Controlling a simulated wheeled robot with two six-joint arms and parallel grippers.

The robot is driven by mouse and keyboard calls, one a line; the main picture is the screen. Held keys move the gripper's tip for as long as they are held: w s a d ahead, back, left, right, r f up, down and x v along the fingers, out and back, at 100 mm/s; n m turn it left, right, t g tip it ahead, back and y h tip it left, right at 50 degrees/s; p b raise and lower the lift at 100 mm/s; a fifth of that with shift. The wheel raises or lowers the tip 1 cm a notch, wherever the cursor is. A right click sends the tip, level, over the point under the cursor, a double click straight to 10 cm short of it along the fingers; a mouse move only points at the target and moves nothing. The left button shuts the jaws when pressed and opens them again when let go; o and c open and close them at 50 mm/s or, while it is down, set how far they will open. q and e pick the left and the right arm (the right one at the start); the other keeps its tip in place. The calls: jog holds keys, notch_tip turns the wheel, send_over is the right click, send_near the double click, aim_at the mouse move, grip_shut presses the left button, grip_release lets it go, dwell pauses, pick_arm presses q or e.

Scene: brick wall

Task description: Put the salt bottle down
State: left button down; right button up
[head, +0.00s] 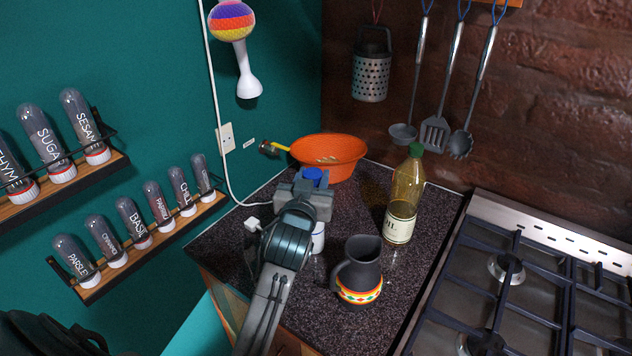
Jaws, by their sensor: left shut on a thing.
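The salt bottle has a blue cap (314,174), and a white part of its body (318,238) shows beside my arm. Its label is hidden. My left gripper (303,184) is shut on it over the dark speckled countertop (350,215). My arm and gripper hide most of the bottle. I cannot tell whether its base touches the counter. My right gripper is out of view.
A dark jug (362,270) with a colourful band stands to the right, near the front. An oil bottle (402,205) stands behind it. An orange bowl (328,157) is at the back. A gas stove (530,290) is at right, spice racks (150,245) at left.

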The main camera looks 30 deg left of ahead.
pick_arm(q)
jog(key=c, duration=1.2)
grip_release()
jog(key=shift+s+r, duration=0.1)
jog(key=shift+s, duration=0.15)
jog(key=o, duration=0.3)
jog(key=shift+s+d+r, duration=0.1)
jog(key=shift+s, duration=0.05)
jog(key=p+v, duration=0.2)
jog(key=v, duration=0.9)
jog(key=shift+s, duration=0.4)
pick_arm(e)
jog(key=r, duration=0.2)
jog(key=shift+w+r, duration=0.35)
pick_arm(q)
jog(key=shift+d, duration=0.1)
